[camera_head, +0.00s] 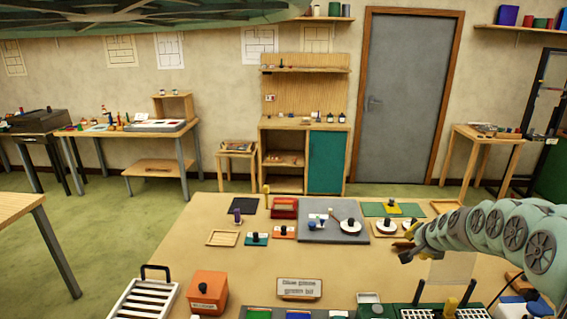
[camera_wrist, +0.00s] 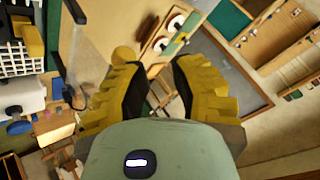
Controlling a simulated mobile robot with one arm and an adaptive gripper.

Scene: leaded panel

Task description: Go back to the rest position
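My gripper (camera_head: 407,246) is at the right of the head view, held above the right side of the wooden worktable (camera_head: 190,240). My pale green arm reaches in from the right edge. In the wrist view my gripper (camera_wrist: 150,75) shows two yellow ribbed fingers with dark inner pads, spread well apart. Nothing is between the pads; the room and part of the table show through the gap. The fingers touch no object that I can see.
On the worktable are a grey mat (camera_head: 325,238) with small items, an orange box (camera_head: 207,292), a white slotted rack (camera_head: 145,299), a sign (camera_head: 299,288) and a green board (camera_head: 390,209). Black-and-white racks stand at the front right, below my arm. Green floor (camera_head: 110,225) is clear at left.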

